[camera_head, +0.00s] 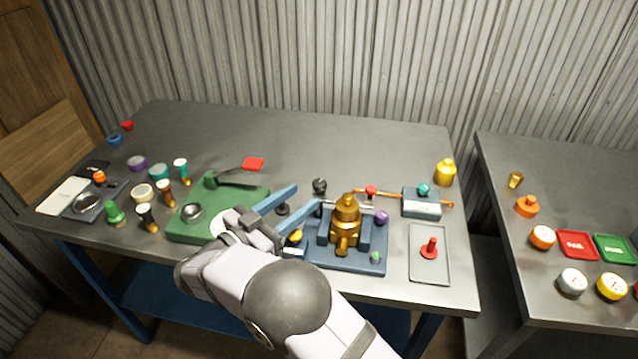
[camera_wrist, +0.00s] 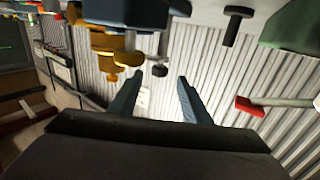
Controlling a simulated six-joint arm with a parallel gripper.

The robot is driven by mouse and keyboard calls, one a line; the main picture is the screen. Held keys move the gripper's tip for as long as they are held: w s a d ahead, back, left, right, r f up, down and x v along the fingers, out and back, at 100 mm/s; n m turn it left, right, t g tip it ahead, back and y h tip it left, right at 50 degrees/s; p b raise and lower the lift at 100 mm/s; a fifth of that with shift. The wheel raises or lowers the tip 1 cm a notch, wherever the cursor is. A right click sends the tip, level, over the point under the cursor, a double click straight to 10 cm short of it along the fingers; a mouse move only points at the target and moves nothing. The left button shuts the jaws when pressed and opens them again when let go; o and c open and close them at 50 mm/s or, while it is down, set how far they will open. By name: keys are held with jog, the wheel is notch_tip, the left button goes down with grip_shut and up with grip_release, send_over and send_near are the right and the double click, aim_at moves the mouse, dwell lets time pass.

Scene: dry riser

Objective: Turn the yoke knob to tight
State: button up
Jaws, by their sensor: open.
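A brass valve body (camera_head: 345,222) stands upright in a dark blue fixture (camera_head: 320,252) near the table's front edge; it also shows in the wrist view (camera_wrist: 115,45). A black round knob (camera_head: 319,185) is on the fixture's far left side, and a purple knob (camera_head: 381,216) is to the right of the brass body. No label shows which is the yoke knob. My gripper (camera_head: 306,195) is open, its blue fingers reaching toward the black knob.
A green base (camera_head: 248,203) with a red-ended lever (camera_head: 252,164) lies left of the fixture. A small blue block (camera_head: 421,203) with an orange rod and a grey tray (camera_head: 430,268) with a red peg are to the right. Several small parts crowd the left. The table's back is mostly clear.

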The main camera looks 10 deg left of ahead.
aim_at(315, 189)
jog(key=shift+p+x, duration=0.9)
jog(key=shift+x, duration=2.7)
jog(key=shift+c, duration=0.3)
jog(key=c, duration=1)
